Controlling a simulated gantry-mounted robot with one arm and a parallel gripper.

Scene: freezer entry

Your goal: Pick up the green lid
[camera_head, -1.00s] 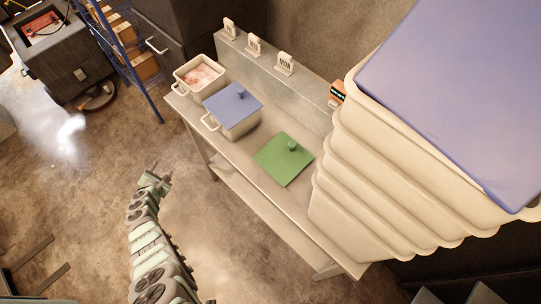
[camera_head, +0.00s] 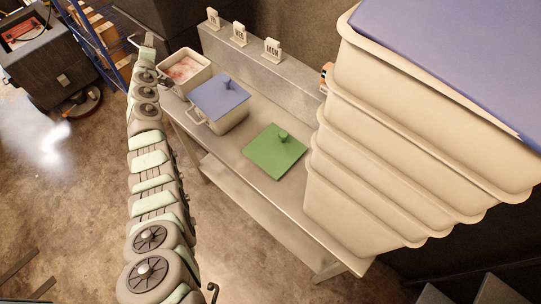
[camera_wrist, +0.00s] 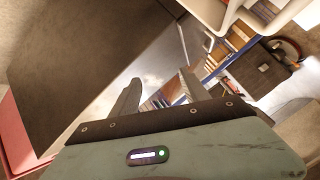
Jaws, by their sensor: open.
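The green lid (camera_head: 274,150) is a flat square plate with a round knob. It lies on the grey table (camera_head: 240,163), between the blue-lidded pot (camera_head: 228,115) and the stack of large cream bins (camera_head: 345,190). My gripper (camera_wrist: 158,88) is open in the wrist view, with nothing between its two fingers. In the head view my arm reaches up the left side, and its far end is by the blue rack, well away from the green lid. The green lid is not visible in the wrist view.
An open cream pot (camera_head: 186,72) with pinkish contents stands at the table's far end. Day signs (camera_head: 239,34) stand on the raised back ledge. The blue rack (camera_head: 97,30) is beyond the table. Bare floor lies left of the table.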

